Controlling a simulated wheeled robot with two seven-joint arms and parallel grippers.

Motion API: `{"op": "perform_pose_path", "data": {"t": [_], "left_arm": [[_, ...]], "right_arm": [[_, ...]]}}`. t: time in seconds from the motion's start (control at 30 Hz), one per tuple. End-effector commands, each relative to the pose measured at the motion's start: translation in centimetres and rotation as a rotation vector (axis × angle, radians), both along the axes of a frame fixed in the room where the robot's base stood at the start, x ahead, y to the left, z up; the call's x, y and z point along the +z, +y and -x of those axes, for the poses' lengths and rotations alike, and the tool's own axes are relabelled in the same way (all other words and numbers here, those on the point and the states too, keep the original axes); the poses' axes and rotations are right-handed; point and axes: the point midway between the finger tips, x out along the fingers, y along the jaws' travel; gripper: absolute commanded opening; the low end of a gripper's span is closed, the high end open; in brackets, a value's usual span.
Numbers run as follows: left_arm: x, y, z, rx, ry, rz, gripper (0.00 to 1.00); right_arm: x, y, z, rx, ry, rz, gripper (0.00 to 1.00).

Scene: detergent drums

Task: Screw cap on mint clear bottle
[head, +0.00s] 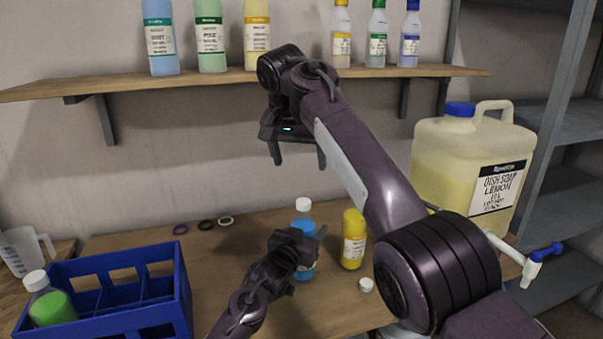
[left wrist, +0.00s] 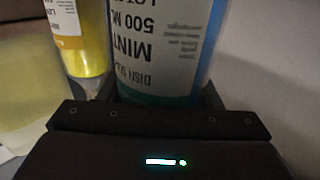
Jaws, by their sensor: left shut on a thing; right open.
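The mint bottle (head: 305,271) is clear with blue liquid and stands upright on the wooden table, with a white cap (head: 303,204) at its top. I cannot tell how tightly the cap sits. My left gripper (head: 306,250) is shut around the bottle's body and hides part of it. In the left wrist view the mint bottle's label (left wrist: 160,45) shows upside down between the fingers. My right gripper (head: 298,160) is open and empty, pointing down above the cap and apart from it.
A yellow bottle (head: 354,240) stands close right of the mint bottle, with a loose white cap (head: 366,285) near it. A blue crate (head: 182,290) holds a green bottle (head: 50,308). A large soap jug (head: 440,150) stands right. Several bottles stand on the shelf (head: 215,80) above.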

Motion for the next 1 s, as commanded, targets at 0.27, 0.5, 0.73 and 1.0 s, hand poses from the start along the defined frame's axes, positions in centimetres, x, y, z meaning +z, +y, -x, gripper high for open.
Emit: {"op": "perform_pose_path", "data": {"t": [0.27,0.5,0.73,1.0], "left_arm": [[0.0,0.0,0.0,-0.001,0.001,0.0,0.0],[0.0,0.0,0.0,-0.001,0.001,0.0,0.0],[0.0,0.0,0.0,-0.001,0.001,0.0,0.67],[0.0,0.0,0.0,0.0,0.001,0.0,0.84]], "right_arm": [[4.2,0.6,1.6,0.0,0.0,0.001,0.77],[5.0,0.7,2.0,0.001,0.001,0.001,0.77],[5.0,0.7,2.0,0.001,0.001,0.0,0.77],[5.0,0.7,2.0,0.001,0.001,0.0,0.77]]}}
